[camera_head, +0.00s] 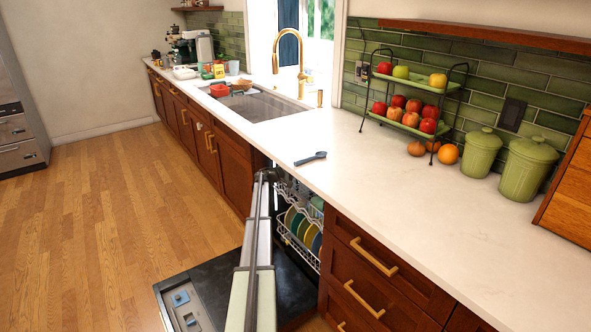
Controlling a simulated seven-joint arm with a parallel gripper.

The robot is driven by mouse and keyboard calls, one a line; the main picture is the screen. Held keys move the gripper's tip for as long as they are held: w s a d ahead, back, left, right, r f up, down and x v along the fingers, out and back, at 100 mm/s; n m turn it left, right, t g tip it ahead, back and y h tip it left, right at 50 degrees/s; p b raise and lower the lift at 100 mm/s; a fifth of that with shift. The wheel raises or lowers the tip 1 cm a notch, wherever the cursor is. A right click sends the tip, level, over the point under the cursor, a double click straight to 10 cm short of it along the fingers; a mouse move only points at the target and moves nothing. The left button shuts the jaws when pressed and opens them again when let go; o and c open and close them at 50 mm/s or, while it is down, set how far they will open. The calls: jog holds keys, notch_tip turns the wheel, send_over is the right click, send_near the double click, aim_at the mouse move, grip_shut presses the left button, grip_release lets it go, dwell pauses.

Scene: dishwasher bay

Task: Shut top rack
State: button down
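The dishwasher is open under the counter, its door (190,296) folded down flat above the floor. The top rack (299,194) is a white wire rack inside the opening, partly hidden by my arm and the counter; I cannot tell exactly how far out it stands. The lower rack (298,243) is below it and holds several coloured plates (300,226). My pale arm with dark edges rises from the bottom of the picture, and its dark far end is at the left side of the opening. My gripper's fingers cannot be made out, and any contact with the rack is hidden.
The white counter (400,190) runs above the dishwasher, with a dark spoon-like utensil (311,158) near its edge. Wooden drawers (375,280) adjoin on the right, cabinets (205,150) on the left. The wooden floor (100,215) left of the door is clear.

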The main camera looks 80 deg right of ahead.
jog(key=shift+x, duration=1.05)
jog(key=c, duration=1.2)
grip_release()
jog(key=shift+d, duration=0.1)
jog(key=v, duration=1.3)
jog(key=shift+w+a, duration=0.3)
